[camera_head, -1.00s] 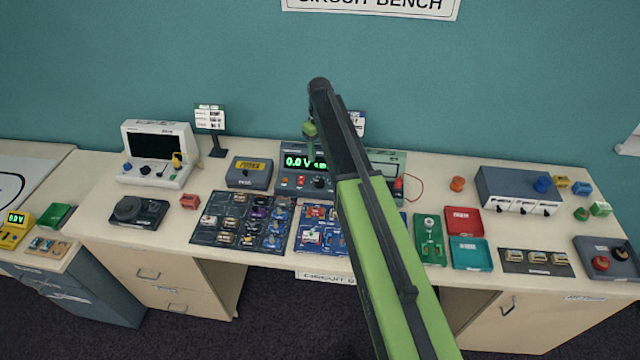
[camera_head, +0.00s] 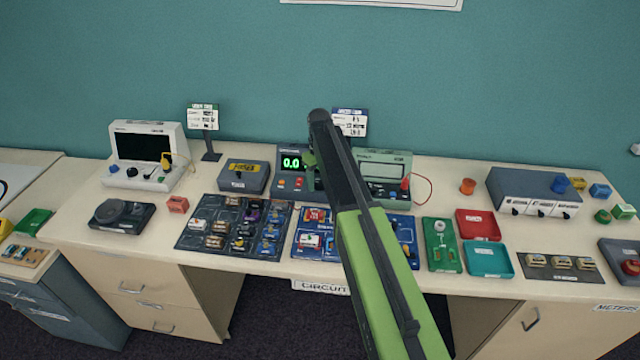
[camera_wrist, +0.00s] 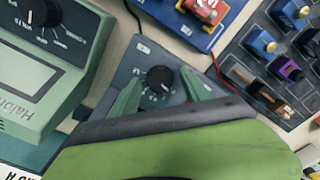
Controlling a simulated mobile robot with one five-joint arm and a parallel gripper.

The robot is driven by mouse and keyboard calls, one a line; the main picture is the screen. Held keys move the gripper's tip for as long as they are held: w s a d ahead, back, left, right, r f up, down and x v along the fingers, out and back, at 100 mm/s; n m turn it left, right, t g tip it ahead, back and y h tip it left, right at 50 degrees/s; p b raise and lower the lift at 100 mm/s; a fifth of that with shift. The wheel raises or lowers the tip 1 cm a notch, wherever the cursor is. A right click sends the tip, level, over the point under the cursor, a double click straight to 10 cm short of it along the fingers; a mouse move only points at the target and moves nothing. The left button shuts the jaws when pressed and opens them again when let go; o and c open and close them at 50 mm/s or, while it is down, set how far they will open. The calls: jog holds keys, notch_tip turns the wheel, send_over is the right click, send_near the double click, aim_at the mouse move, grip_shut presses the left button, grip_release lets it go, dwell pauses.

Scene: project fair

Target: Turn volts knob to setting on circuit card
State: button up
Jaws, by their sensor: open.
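The power supply (camera_head: 290,181) stands at the back of the bench with a green display reading 0.0; my arm covers its right part in the head view. In the wrist view its grey panel (camera_wrist: 122,72) carries a round black knob (camera_wrist: 158,78) with a white mark. My gripper (camera_wrist: 161,84) is open, with one green finger on each side of this knob; I cannot tell whether they touch it. In the head view the knob is hidden. A card on a stand (camera_head: 350,122) is behind the supply, its print too small to read.
A green meter (camera_head: 384,174) with a red lead is right of the supply. A grey box (camera_head: 244,177) is to its left. A second card (camera_head: 203,117) stands further left.

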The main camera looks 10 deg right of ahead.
jog(key=c, duration=1.2)
jog(key=shift+d, duration=0.25)
jog(key=shift+a, duration=0.15)
